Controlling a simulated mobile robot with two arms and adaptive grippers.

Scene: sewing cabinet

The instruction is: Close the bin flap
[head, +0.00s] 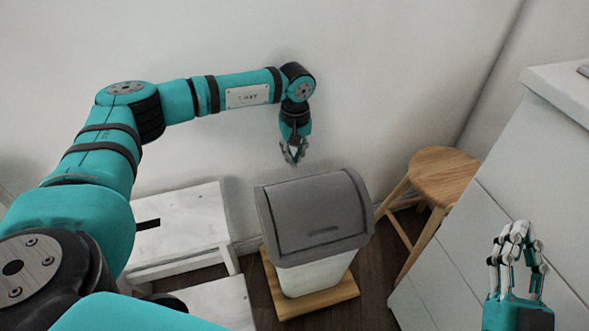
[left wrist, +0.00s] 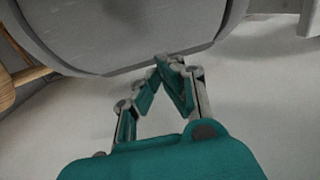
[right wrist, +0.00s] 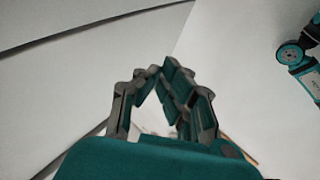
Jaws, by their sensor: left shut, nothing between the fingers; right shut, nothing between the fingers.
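The bin (head: 318,275) has a white body and a grey domed lid, and stands on a wooden board. Its grey flap (head: 312,212), with a dark slot near the front edge, appears to lie flush with the lid around it; I see no clear gap. My left gripper (head: 292,160) is shut and empty, pointing down just behind the lid's back edge near the wall. In the left wrist view the grey lid (left wrist: 130,30) fills the top, beyond the shut fingertips (left wrist: 168,62). My right gripper (head: 516,230) is shut and empty at the right, beside the white cabinet, far from the bin.
A white step stool (head: 185,215) stands left of the bin. A round wooden stool (head: 445,175) stands close on its right. The white cabinet (head: 500,210) takes up the right side. The wall (head: 370,80) is close behind the bin. Dark floor shows around the board.

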